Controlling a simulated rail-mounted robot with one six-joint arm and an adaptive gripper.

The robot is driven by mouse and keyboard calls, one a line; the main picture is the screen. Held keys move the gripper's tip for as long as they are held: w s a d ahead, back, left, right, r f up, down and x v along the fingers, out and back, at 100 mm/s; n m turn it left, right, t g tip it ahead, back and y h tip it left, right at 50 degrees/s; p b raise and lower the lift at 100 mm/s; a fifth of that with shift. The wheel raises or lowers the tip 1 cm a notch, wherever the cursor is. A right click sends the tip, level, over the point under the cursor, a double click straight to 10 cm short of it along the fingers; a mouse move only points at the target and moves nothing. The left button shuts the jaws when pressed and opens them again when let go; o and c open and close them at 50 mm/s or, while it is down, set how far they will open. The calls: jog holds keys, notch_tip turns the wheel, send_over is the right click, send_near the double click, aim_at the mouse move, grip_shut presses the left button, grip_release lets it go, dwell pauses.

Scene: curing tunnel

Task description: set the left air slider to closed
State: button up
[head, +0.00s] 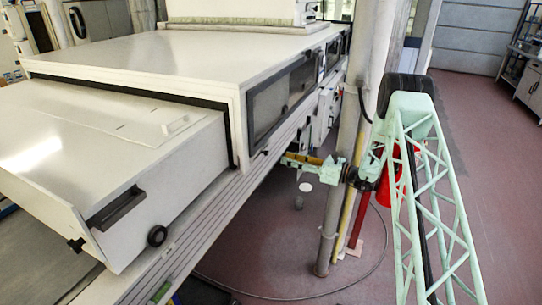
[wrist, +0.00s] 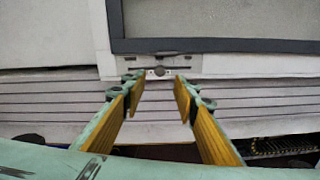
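An air slider (wrist: 190,64) shows ahead in the wrist view, a small pale plate under the dark window frame with a dark round knob (wrist: 160,70) near its middle. I cannot tell its setting, or whether it is the left one. My gripper (wrist: 158,82) is open and empty. Its two yellow-padded fingers point at the plate, with the knob seen between the tips. A gap to the knob seems to remain, but its depth is unclear. In the head view my gripper (head: 287,160) is beside the tunnel's side, and the slider is too small to make out.
The white tunnel housing (head: 150,60) fills the left, with a dark-framed window (head: 282,92) on its side. Ribbed rails (wrist: 50,100) run below the slider. A grey post (head: 345,150) and a red object (head: 388,175) stand near my arm. Red floor lies open at right.

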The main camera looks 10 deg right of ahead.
aim_at(265, 152)
jog(key=x, duration=0.9)
jog(key=shift+w+b, duration=0.15)
jog(key=shift+b, duration=0.25)
jog(key=shift+a, duration=0.1)
jog(key=shift+c, duration=0.9)
grip_shut()
